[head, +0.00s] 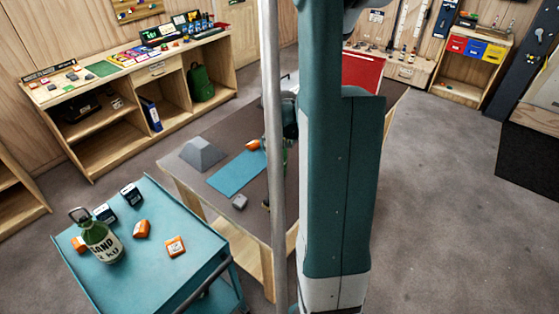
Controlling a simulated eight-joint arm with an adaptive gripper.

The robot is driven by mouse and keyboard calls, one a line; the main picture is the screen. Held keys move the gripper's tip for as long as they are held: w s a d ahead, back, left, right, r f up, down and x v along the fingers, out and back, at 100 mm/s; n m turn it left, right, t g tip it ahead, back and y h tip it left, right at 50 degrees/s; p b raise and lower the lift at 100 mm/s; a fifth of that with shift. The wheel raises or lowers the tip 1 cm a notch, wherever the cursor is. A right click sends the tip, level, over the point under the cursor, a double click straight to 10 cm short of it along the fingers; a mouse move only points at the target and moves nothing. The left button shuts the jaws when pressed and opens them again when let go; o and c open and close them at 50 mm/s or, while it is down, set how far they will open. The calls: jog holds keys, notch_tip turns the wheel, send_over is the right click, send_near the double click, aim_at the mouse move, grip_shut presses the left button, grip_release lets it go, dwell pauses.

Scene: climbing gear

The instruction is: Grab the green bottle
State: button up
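A green bottle-like container (100,240) with a white label reading "AND 2 KU" or similar and a grey ring handle stands upright at the left of the teal cart (165,285). A small green patch (285,158) shows between the grey pole and my arm, over the brown table; what it belongs to is mostly hidden. Dark parts at the end of my arm, likely my gripper (290,125), show beside that patch. The fingers are hidden, so I cannot tell their state or whether they touch anything.
Orange and dark blue boxes (132,194) share the cart top. The brown table (180,168) holds a grey pyramid-like block (203,153), a blue mat (238,175), a grey block (240,201) and an orange item (253,144). Floor at right is clear.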

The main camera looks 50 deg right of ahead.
jog(key=shift+x, duration=1.7)
jog(key=shift+c, duration=0.5)
jog(key=c, duration=1.1)
